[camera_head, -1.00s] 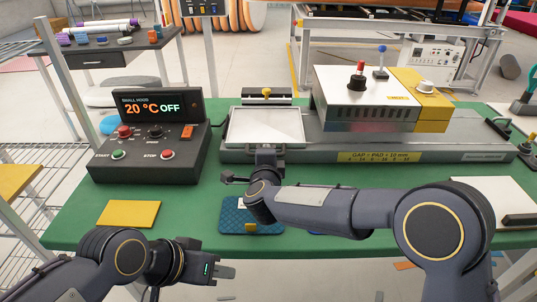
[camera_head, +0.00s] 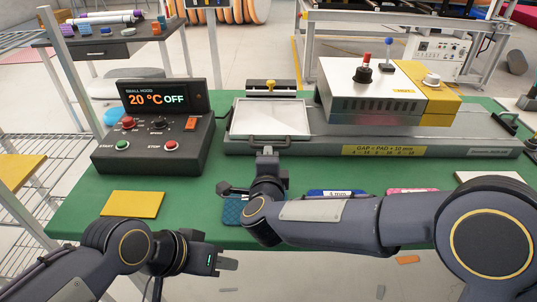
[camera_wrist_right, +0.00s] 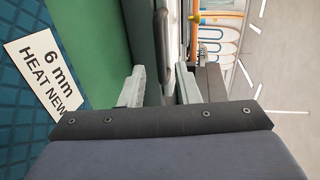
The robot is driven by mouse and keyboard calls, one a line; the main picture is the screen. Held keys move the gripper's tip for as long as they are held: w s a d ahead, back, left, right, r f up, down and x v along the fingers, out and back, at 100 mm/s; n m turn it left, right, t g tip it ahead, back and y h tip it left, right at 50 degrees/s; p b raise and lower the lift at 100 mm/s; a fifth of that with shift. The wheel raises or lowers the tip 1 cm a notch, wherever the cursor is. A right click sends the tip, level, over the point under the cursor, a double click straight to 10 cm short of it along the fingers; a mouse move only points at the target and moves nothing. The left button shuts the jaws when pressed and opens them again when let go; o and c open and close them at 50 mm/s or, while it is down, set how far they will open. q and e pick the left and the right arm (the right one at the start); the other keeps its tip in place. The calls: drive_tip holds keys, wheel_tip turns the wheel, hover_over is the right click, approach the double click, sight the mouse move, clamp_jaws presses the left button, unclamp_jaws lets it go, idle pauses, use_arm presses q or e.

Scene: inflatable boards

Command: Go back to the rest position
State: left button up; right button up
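My right gripper (camera_head: 267,158) is in front of the dark handle (camera_head: 256,143) of the light metal tray (camera_head: 271,117). In the right wrist view its fingers (camera_wrist_right: 160,88) are apart, with no object held between them. A quilted blue pad labelled "6 mm HEAT NEW" (camera_wrist_right: 30,110) lies beside it; in the head view the right arm partly covers this pad (camera_head: 231,212). My left gripper (camera_head: 228,264) is low in front of the table's near edge, away from the objects. Its finger gap cannot be made out.
A control box (camera_head: 155,140) reading 20 °C OFF stands left on the green table (camera_head: 90,205), behind a yellow plate (camera_head: 133,204). A white and yellow press (camera_head: 385,95) stands at right. Blue (camera_head: 337,192) and pink (camera_head: 412,190) labelled items show behind the right arm.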

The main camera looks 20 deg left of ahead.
drive_tip(key=shift+s, duration=0.1)
idle(0.3)
drive_tip(key=s+d+r+n+g+y, duration=0.1)
drive_tip(key=d+r+n, duration=0.3)
drive_tip(key=d, duration=0.6)
drive_tip(key=s+d+r+n+g+y, duration=0.15)
drive_tip(key=d+r+n, duration=0.25)
drive_tip(key=d, duration=0.6)
drive_tip(key=s+d+f+n+g+h, duration=0.25)
drive_tip(key=s+d+f, duration=0.35)
drive_tip(key=s+d, duration=0.45)
drive_tip(key=s+d+f+n+g+h, duration=0.15)
drive_tip(key=s+d+f+g, duration=0.35)
drive_tip(key=s+d, duration=0.55)
wheel_tip(320, 180, up, 12)
drive_tip(key=s+t+p, duration=0.1)
drive_tip(key=p, duration=1.2)
drive_tip(key=shift+s+a+r, duration=0.15)
drive_tip(key=shift+s+a, duration=0.05)
drive_tip(key=shift+s, duration=0.05)
